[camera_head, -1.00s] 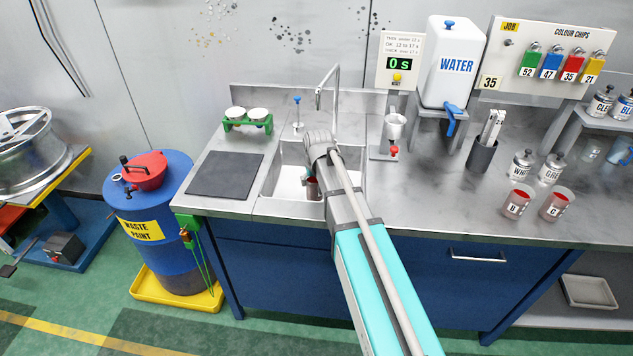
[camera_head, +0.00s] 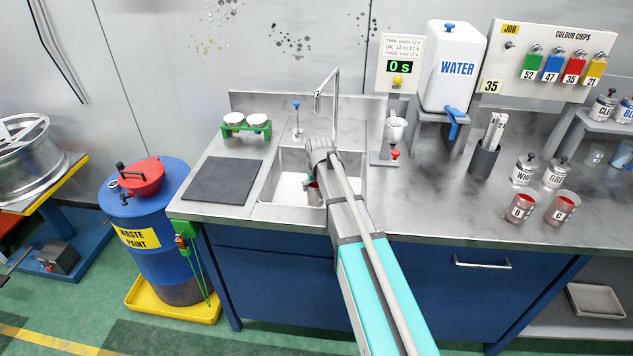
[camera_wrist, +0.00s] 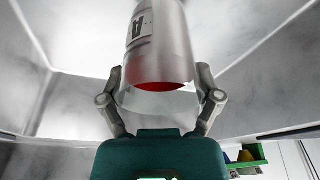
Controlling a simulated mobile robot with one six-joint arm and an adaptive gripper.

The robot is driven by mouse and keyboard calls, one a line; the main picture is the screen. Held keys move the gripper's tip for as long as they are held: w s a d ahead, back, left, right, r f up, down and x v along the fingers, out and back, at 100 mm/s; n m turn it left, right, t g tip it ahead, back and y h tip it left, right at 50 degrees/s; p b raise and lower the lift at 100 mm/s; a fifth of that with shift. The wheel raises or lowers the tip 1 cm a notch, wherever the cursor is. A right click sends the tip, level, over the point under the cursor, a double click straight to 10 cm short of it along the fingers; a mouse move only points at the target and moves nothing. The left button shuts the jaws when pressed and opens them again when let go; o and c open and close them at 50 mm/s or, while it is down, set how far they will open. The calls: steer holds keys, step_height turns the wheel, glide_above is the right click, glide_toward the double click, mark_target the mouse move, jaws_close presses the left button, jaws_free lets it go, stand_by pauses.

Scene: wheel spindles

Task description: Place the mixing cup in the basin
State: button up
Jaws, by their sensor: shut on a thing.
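The mixing cup (camera_wrist: 160,50) is grey metal with a letter A label and red inside its rim. My gripper (camera_wrist: 160,82) is shut on it, one finger on each side, in the wrist view. In the head view my gripper (camera_head: 315,184) reaches down into the steel basin (camera_head: 290,193), and a small part of the cup (camera_head: 314,196) shows inside the basin's outline. My arm hides much of the basin's right side. I cannot tell whether the cup touches the basin floor.
The tap (camera_head: 336,100) rises behind the basin close to my wrist. A dark mat (camera_head: 222,181) lies left of it, and a green holder with white cups (camera_head: 246,127) stands behind the mat. Two labelled cups (camera_head: 521,207) (camera_head: 562,208) stand on the right counter (camera_head: 440,205).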

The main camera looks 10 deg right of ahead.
steer(key=shift+w+d, duration=0.1)
steer(key=shift+w, duration=0.3)
steer(key=w, duration=0.1)
steer(key=w+d, duration=0.1)
steer(key=w, duration=0.1)
steer(key=shift+w, duration=0.2)
steer(key=shift+s+f+b, duration=0.15)
steer(key=shift+f+b, duration=0.3)
steer(key=shift+f, duration=0.2)
steer(key=shift+f+b, duration=0.1)
steer(key=shift+b, duration=0.2)
steer(key=o, duration=0.9)
steer(key=shift+r, duration=0.2)
steer(key=p+v, duration=1.2)
